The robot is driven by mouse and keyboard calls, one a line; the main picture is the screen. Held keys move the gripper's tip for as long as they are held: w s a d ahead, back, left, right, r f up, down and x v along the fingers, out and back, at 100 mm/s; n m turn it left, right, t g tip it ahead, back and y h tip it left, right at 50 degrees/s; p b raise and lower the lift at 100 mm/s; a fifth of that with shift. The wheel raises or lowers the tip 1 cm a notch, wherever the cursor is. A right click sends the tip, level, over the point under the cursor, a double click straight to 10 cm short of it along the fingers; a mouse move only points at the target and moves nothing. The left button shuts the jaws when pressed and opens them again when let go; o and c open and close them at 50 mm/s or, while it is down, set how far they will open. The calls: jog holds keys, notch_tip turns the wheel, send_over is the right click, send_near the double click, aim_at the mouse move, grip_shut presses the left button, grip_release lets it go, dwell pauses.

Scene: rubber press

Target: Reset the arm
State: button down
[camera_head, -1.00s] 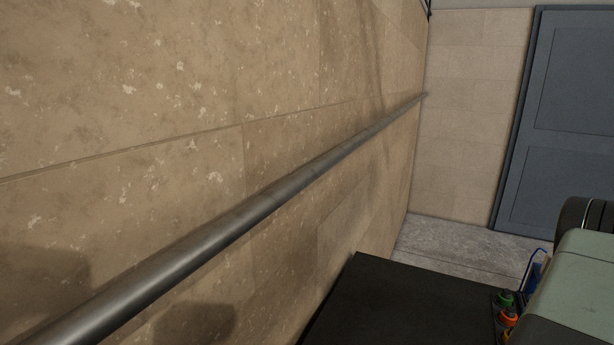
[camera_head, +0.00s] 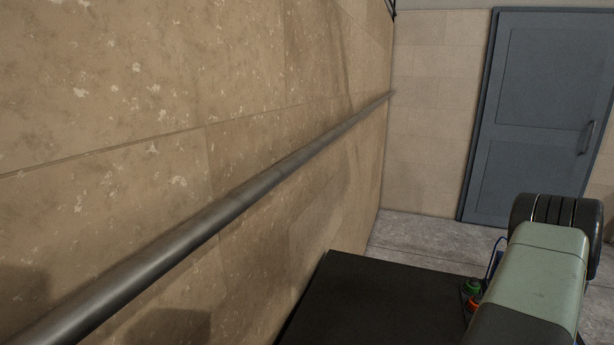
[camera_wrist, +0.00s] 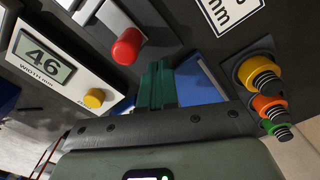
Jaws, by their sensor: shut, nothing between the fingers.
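My gripper (camera_wrist: 157,86) shows in the wrist view, with its green fingers shut and nothing between them. It points toward a dark panel. My grey-green arm (camera_head: 540,270) is at the lower right of the head view, beside the black surface. The gripper is not visible in the head view.
In the wrist view, a display reading 46 (camera_wrist: 44,59), a yellow button (camera_wrist: 94,98), a red knob (camera_wrist: 127,46) and ringed yellow, orange and green fittings (camera_wrist: 268,100) surround the fingers. The head view shows a wall rail (camera_head: 230,207), black surface (camera_head: 375,300) and grey door (camera_head: 530,110).

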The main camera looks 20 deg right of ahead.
jog(key=shift+r, duration=0.1)
notch_tip(320, 180, up, 10)
dwell(1.0)
dwell(0.5)
